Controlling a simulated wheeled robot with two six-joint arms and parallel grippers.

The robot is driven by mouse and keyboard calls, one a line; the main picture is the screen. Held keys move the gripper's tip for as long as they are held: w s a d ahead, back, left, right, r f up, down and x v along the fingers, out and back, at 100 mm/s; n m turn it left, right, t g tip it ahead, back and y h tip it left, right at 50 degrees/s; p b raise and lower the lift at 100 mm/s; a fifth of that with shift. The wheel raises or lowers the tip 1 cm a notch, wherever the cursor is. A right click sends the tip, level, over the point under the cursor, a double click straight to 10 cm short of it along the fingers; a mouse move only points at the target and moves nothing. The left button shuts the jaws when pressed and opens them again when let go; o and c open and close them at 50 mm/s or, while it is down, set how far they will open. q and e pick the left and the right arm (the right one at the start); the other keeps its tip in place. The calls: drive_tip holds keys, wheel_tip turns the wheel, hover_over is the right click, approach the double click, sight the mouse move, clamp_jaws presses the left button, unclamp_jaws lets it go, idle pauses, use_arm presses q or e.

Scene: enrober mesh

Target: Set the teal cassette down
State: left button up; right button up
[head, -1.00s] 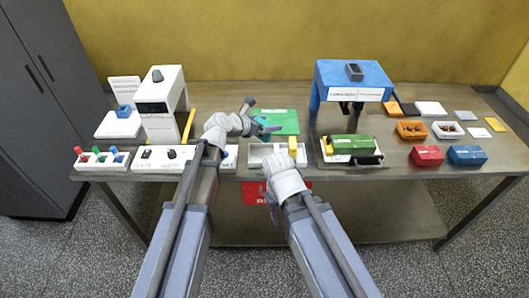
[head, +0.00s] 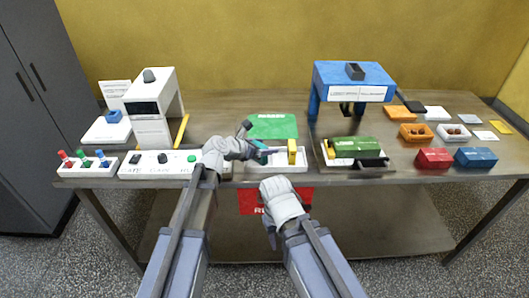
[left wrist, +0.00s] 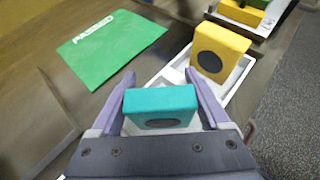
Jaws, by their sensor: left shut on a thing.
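The teal cassette (left wrist: 160,105) is between the two fingers of my left gripper (left wrist: 160,82), which is shut on it. In the head view the teal cassette (head: 260,150) shows only partly, beside my left gripper (head: 262,155). It is at the left part of the white tray (head: 296,168); I cannot tell whether it touches the tray floor. A yellow cassette (left wrist: 218,53) with a dark round disc stands upright in the same tray, to the right. My right gripper (head: 280,188) is low at the table's front edge; its fingers are not clear.
A bare green "PASSED" mat (head: 273,125) lies behind the tray. A red sign (head: 247,202) hangs at the front edge. A white button panel (head: 150,163) is to the left, a tray with green and yellow blocks (head: 358,147) to the right. A blue stand (head: 350,80) rises behind.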

use_arm(q)
drive_tip(key=shift+f, duration=0.15)
drive_tip(key=o, duration=1.3)
drive_tip(key=shift+c, duration=0.2)
drive_tip(key=shift+s+a+r+p, duration=0.1)
drive_tip(key=shift+r+p, duration=0.2)
drive_tip(key=shift+r, duration=0.05)
drive_tip(key=p+v, duration=0.5)
drive_tip(key=v, duration=0.5)
drive_tip(key=shift+s+a, duration=0.15)
drive_tip(key=shift+s, duration=0.05)
drive_tip(key=shift+s+a+r, duration=0.25)
drive_tip(key=shift+s+a, duration=0.1)
drive_tip(key=shift+a, duration=0.05)
